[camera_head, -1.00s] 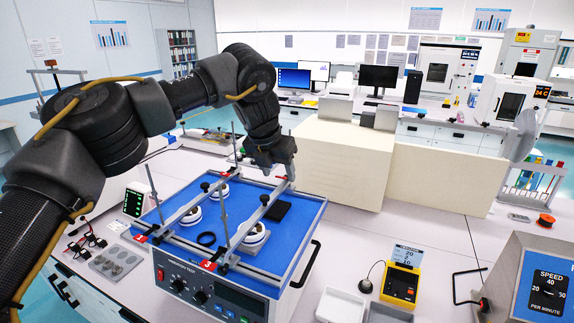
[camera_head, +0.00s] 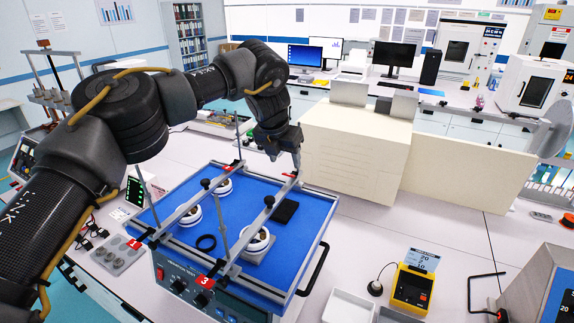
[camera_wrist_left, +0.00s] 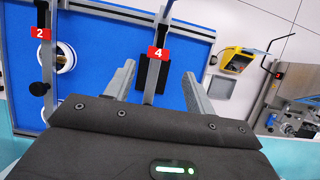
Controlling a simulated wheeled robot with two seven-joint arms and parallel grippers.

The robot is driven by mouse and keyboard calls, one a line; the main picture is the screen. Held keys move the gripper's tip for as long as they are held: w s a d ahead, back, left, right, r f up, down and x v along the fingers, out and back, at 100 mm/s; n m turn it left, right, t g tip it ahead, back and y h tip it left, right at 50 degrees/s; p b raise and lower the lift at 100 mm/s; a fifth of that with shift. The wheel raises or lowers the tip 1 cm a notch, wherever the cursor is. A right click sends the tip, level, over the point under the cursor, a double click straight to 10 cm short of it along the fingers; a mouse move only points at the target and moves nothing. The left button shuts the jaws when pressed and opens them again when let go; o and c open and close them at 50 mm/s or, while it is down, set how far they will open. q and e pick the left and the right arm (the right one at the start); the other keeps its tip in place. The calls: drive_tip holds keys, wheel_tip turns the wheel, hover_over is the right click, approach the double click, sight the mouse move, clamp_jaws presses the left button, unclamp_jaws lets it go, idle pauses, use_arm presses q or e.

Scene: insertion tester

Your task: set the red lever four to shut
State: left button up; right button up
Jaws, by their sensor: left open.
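The red lever tagged 4 (camera_wrist_left: 157,53) shows in the left wrist view, on a metal rail over the blue tester plate (camera_wrist_left: 93,62). In the head view its red tag (camera_head: 290,175) is at the far right end of the right-hand rail, just below my left gripper (camera_head: 284,160). My left gripper (camera_wrist_left: 157,75) is open in the wrist view, its fingers on either side of the rail near tag 4. I cannot tell whether they touch it. The red lever tagged 3 (camera_head: 204,282) is at that rail's near end. My right gripper is out of view.
Tag 2 (camera_wrist_left: 40,33) marks the neighbouring rail. Upright thin rods, white round samples (camera_head: 258,241) and a black block (camera_head: 285,211) stand or lie on the plate. A cream box (camera_head: 355,150) is behind the tester. A yellow meter (camera_head: 412,290) and a white tray (camera_head: 348,306) are to the right.

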sight(291, 174)
use_arm(q)
drive_tip(key=p+x, duration=0.1)
drive_tip(key=x, duration=0.3)
drive_tip(key=shift+a+p, duration=0.15)
drive_tip(key=shift+p, duration=0.25)
drive_tip(key=shift+w+f, duration=0.2)
drive_tip(key=shift+f, duration=0.6)
drive_tip(key=shift+w, duration=0.1)
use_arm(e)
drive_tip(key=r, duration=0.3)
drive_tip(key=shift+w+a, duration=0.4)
use_arm(q)
drive_tip(key=shift+c, duration=0.3)
